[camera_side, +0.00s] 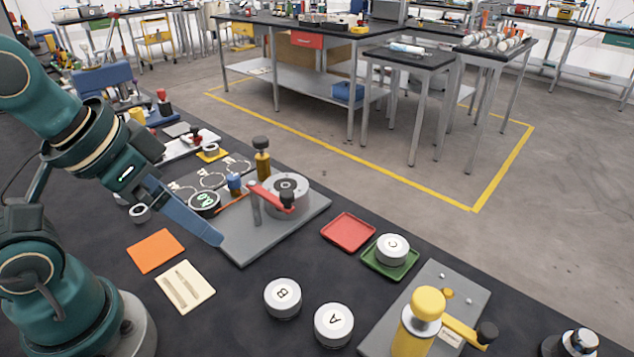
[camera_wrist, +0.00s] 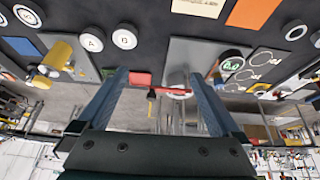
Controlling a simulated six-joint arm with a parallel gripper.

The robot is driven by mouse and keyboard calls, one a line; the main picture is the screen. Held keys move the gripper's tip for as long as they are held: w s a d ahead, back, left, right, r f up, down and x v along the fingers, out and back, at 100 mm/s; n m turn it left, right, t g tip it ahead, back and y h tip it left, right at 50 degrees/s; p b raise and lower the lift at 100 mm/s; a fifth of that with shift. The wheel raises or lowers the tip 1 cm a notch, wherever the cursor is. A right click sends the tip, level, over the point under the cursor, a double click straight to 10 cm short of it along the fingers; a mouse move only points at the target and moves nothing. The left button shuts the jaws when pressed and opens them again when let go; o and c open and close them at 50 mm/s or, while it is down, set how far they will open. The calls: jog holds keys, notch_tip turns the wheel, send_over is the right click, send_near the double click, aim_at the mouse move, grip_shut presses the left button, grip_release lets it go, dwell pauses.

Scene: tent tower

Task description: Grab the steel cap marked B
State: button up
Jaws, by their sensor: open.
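The steel cap marked B (camera_side: 283,297) sits flat on the dark bench, its letter facing up. It also shows in the wrist view (camera_wrist: 124,39), near the top left of centre. The cap marked A (camera_side: 334,324) stands to its right, apart from it. The cap marked C (camera_side: 391,248) sits on a green tray (camera_side: 372,268). My gripper (camera_side: 217,240) is raised to the left of and behind cap B, its blue fingers slanting down to the right. In the wrist view my gripper's (camera_wrist: 160,76) fingers are wide apart with no object held between them.
A grey plate (camera_side: 245,250) with a red-handled clamp (camera_side: 270,196) stands behind cap B. A yellow-topped post fixture (camera_side: 428,305) stands to the right. A red tray (camera_side: 348,232), an orange pad (camera_side: 155,250) and a cream pad (camera_side: 185,285) lie nearby. The bench around cap B is clear.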

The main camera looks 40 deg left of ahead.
jog(key=n+g+h, duration=0.7)
jog(key=n+h, duration=0.6)
jog(key=n, duration=0.3)
send_near(279, 289)
jog(key=x, duration=0.6)
jog(key=shift+s+d+r, duration=0.1)
jog(key=shift+s+r, duration=0.2)
jog(key=shift+s, duration=0.1)
jog(key=shift+w+f+n+t, duration=0.3)
jog(key=shift+f+n+t, duration=0.1)
jog(key=shift+f+n, duration=0.2)
jog(key=shift+x, duration=2.5)
jog(key=shift+s+r, duration=0.1)
grip_shut()
jog(key=shift+r, duration=0.15)
